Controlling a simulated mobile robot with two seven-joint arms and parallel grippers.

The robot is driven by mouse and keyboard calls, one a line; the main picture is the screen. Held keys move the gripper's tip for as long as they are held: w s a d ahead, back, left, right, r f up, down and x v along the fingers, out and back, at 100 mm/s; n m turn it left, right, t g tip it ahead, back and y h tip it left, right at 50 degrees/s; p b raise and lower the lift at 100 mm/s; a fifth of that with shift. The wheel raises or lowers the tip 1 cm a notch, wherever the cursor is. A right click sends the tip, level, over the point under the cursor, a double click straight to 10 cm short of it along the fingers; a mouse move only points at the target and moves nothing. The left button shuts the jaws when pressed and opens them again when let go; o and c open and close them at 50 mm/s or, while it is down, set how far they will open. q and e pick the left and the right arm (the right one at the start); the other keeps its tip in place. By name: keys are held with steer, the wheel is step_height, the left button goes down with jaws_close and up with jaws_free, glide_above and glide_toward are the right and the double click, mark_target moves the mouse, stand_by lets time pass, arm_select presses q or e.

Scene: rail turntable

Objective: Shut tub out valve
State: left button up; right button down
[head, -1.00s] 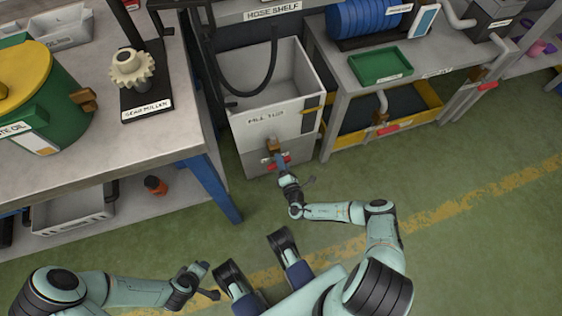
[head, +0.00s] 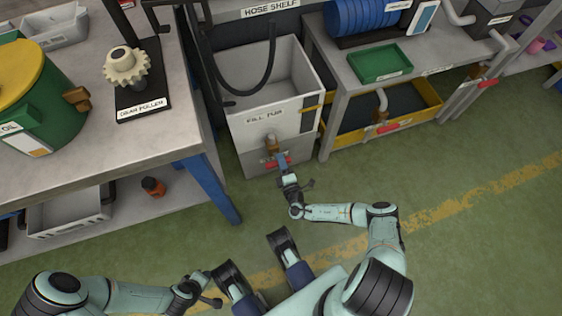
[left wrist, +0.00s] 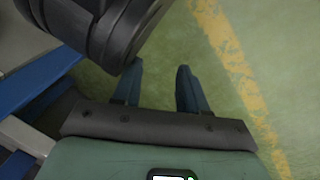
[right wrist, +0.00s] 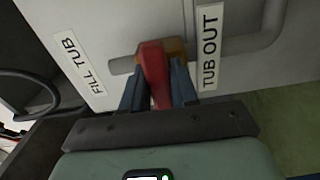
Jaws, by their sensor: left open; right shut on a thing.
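The fill tub (head: 300,122) is a light grey box with a "FILL TUB" label, standing on the floor in the head view. The tub out valve has a red handle (right wrist: 154,72) on a brass body (right wrist: 176,50), beside the "TUB OUT" label (right wrist: 209,47) in the right wrist view. My right gripper (right wrist: 158,85) is at the tub's front, its blue fingers shut on the red handle from both sides. In the head view the right gripper (head: 283,165) hides part of the valve. My left gripper (left wrist: 158,75) is open and empty above the green floor.
A workbench with a gear puller (head: 140,95) and a green and yellow drum (head: 45,95) stands at the left; its blue leg (head: 212,185) is near the tub. A bench with a green tray (head: 380,64) and a yellow-edged basin (head: 420,115) stands right. The floor in front is clear.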

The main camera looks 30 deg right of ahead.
steer(key=shift+a, duration=0.1)
steer(key=c, duration=1)
jaws_free()
steer(key=shift+o, duration=0.2)
arm_select(q)
steer(key=shift+t, duration=0.3)
steer(key=r+p, duration=0.1)
steer(key=d+r+p, duration=0.1)
steer(key=r, duration=0.1)
steer(key=r+p, duration=0.1)
steer(key=shift+w+d+r, duration=0.25)
steer(key=shift+w+d, duration=0.15)
arm_select(e)
steer(key=v, duration=1.3)
steer(key=shift+s, duration=0.2)
arm_select(q)
steer(key=shift+r, duration=0.1)
